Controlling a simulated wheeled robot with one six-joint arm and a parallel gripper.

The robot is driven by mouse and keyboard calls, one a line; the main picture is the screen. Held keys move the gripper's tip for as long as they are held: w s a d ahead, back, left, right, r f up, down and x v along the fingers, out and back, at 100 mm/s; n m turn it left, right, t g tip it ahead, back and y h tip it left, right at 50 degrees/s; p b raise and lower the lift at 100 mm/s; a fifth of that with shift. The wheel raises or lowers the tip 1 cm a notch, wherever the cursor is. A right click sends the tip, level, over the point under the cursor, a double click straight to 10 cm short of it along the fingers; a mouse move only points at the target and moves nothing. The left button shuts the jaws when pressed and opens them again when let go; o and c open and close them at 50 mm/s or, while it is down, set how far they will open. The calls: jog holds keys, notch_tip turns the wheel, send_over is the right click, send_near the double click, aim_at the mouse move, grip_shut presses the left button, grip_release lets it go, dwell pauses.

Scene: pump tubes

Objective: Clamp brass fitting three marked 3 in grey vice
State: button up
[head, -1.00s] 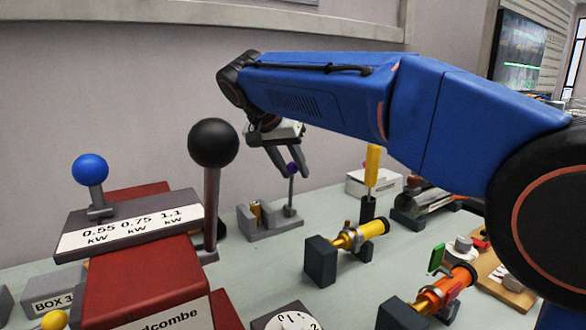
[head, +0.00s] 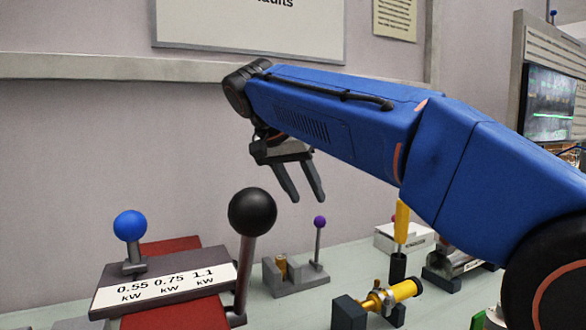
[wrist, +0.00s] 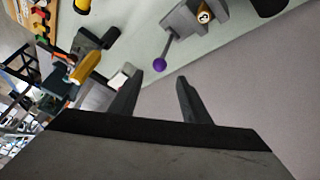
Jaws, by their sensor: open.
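The grey vice (head: 298,281) stands on the bench near the wall, with an upright lever that ends in a purple ball (head: 320,222). The brass fitting (head: 281,267) sits between its jaws. In the wrist view the fitting (wrist: 204,17) shows a round end with a dark mark that looks like a 3, in the vice (wrist: 185,20). The purple ball also shows in the wrist view (wrist: 159,64). My gripper (head: 305,196) is open and empty, above the vice and apart from the lever. I cannot tell how tightly the jaws hold the fitting.
A large black ball lever (head: 252,212) and a blue ball lever (head: 129,226) stand on the red machine at left. A yellow fitting in a dark holder (head: 390,297) and a yellow-handled tool (head: 402,222) stand to the right. The air around my gripper is free.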

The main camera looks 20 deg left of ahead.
jog(key=v, duration=0.7)
dwell(0.4)
